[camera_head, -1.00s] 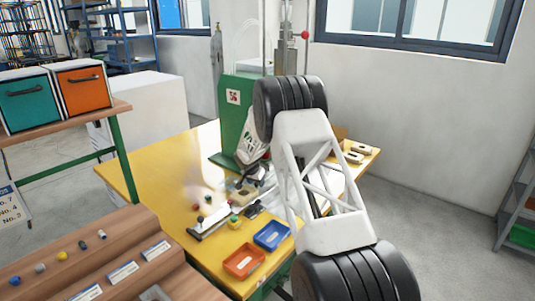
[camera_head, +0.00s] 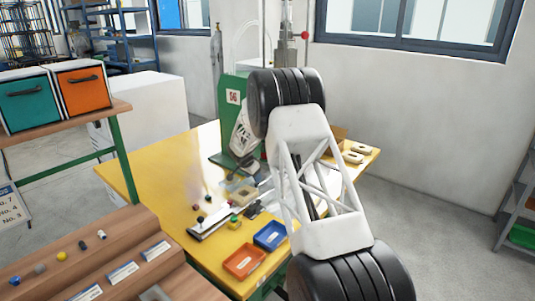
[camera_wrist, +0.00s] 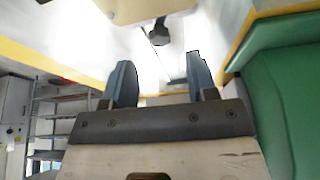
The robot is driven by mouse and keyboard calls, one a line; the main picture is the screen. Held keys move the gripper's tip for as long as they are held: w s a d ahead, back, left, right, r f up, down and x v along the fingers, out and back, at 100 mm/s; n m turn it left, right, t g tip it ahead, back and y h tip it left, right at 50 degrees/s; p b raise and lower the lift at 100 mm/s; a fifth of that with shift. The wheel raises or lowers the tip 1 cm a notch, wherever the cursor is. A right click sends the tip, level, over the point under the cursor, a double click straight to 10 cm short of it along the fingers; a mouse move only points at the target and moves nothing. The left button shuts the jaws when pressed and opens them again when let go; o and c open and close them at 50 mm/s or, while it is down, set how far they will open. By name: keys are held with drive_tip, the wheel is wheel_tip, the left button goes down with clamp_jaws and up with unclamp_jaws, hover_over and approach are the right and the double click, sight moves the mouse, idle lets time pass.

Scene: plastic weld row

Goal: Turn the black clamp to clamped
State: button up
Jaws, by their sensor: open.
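The wrist view shows a black part with a rounded knob (camera_wrist: 158,34), which I take to be the black clamp. It lies ahead of the gap between my fingertips, and I see no contact. In the head view a small black piece (camera_head: 253,210), perhaps the same clamp, sits near a beige block (camera_head: 243,195) on the yellow table (camera_head: 155,185). Whether it is clamped cannot be told. My gripper (camera_wrist: 160,75) is open, its two blue-grey fingers apart with nothing between them. In the head view its end is small, beside the green machine.
The green machine frame (camera_head: 232,108) stands close to my gripper and fills the right of the wrist view. A blue tray (camera_head: 270,236) and an orange tray (camera_head: 244,262) lie at the table's front. The table's left side is clear.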

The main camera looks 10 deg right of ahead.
drive_tip(key=v, duration=0.3)
drive_tip(key=shift+s+r, duration=0.1)
drive_tip(key=shift+r, duration=0.3)
drive_tip(key=s+d+r, duration=0.3)
drive_tip(key=s+r, duration=0.4)
drive_tip(key=r, duration=0.1)
drive_tip(key=s+d+r+n, duration=0.1)
drive_tip(key=s+d+r, duration=0.2)
drive_tip(key=s+r, duration=0.5)
drive_tip(key=shift+s+r+g+y, duration=0.15)
drive_tip(key=shift+r+g+y, duration=0.15)
drive_tip(key=shift+g, duration=0.1)
drive_tip(key=shift+t, duration=0.6)
drive_tip(key=w+a+f, duration=0.2)
drive_tip(key=w+f, duration=0.3)
drive_tip(key=w+a+f, duration=0.2)
drive_tip(key=w+f, duration=0.3)
drive_tip(key=f, duration=0.1)
drive_tip(key=w+a+f, duration=0.1)
drive_tip(key=w+f, duration=0.4)
drive_tip(key=f, duration=0.1)
drive_tip(key=shift+a, duration=0.4)
drive_tip(key=shift+f, duration=0.15)
drive_tip(key=shift+x, duration=3.8)
drive_tip(key=shift+d, duration=0.1)
